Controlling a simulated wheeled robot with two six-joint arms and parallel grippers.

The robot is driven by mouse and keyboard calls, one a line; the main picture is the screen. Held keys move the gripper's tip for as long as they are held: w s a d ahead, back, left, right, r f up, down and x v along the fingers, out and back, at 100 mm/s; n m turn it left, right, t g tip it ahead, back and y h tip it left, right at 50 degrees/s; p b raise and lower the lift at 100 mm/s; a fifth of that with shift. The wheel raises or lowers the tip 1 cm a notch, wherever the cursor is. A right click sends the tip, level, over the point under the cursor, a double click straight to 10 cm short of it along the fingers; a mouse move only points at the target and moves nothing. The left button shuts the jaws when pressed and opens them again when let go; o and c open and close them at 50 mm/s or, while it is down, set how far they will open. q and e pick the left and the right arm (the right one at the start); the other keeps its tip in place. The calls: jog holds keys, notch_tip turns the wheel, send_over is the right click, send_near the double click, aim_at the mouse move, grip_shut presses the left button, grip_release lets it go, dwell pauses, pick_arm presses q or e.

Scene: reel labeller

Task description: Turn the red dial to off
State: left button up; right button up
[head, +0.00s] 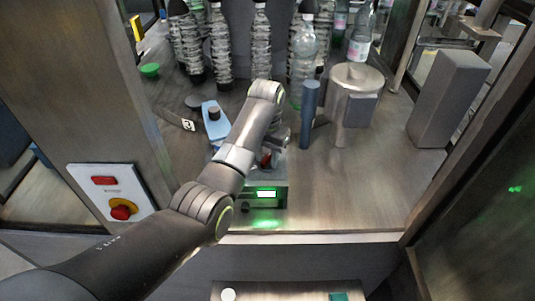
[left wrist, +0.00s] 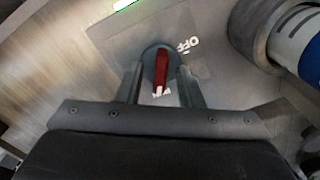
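The red dial (left wrist: 161,72) shows in the left wrist view as a narrow red handle on a dark round base. Its handle lies nearly upright in that picture. The white word OFF (left wrist: 187,45) is printed to its upper right. Another white mark sits by the handle's lower end, partly covered and unreadable. My left gripper (left wrist: 160,76) is open, one finger on each side of the handle, with gaps visible on both sides. In the head view a bit of the red dial (head: 265,158) shows beside my arm, which hides much of it. My right gripper is in neither view.
A small device with a lit green display (head: 266,194) stands at the table front. A dark blue-grey cylinder (head: 309,112) and metal drum (head: 350,100) stand right of the arm. Bottles (head: 219,50) line the back. A red emergency button (head: 121,211) is on the left panel.

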pick_arm(q)
jog(key=shift+s+a, duration=0.1)
jog(key=shift+s, duration=0.05)
jog(key=shift+c, duration=1.1)
grip_shut()
jog(key=shift+n, duration=0.4)
jog(key=n, duration=0.4)
jog(key=shift+n, duration=0.4)
jog(key=n, duration=0.6)
jog(key=shift+r, duration=0.1)
jog(key=n, duration=0.6)
jog(key=shift+n, duration=0.4)
jog(key=n, duration=0.5)
jog(key=shift+n, duration=0.4)
